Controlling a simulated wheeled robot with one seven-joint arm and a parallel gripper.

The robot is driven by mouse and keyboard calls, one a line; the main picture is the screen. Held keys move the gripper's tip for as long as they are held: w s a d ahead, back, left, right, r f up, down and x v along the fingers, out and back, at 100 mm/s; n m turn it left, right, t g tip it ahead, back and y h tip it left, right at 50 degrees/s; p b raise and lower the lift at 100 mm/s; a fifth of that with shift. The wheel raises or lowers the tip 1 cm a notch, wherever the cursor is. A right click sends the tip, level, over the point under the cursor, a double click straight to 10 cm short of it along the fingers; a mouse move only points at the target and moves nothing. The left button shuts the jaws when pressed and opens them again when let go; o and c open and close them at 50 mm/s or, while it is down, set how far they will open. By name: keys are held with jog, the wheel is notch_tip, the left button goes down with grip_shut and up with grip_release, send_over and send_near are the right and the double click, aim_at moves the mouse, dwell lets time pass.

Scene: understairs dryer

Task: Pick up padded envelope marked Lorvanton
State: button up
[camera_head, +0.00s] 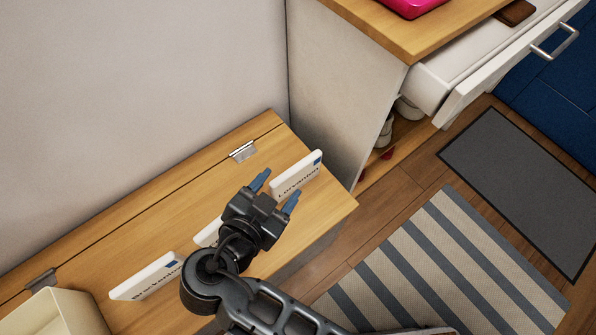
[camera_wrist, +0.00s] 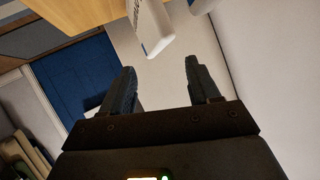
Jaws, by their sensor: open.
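The padded envelope marked Lorvanton (camera_head: 297,176) is white with dark lettering and a blue corner mark. It stands on its long edge on the wooden bench top, near its right end. My gripper (camera_head: 276,187) is open and empty, with blue-grey fingers pointing at the envelope's lettered side. Whether the fingers flank it cannot be told from the head view. In the wrist view, a white envelope end (camera_wrist: 151,30) shows ahead of and above the open fingers (camera_wrist: 161,80), apart from them.
An envelope marked Blackanton (camera_head: 148,277) stands further left, and another white envelope (camera_head: 209,233) is partly hidden behind my gripper. A cream bin (camera_head: 55,315) is at the lower left. A cabinet with an open drawer (camera_head: 484,62) stands right of the bench. Metal hinges (camera_head: 242,152) lie along the back.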

aim_at(294, 169)
jog(key=shift+b+x, duration=0.35)
jog(key=shift+x, duration=2.8)
jog(key=shift+s, duration=0.1)
grip_shut()
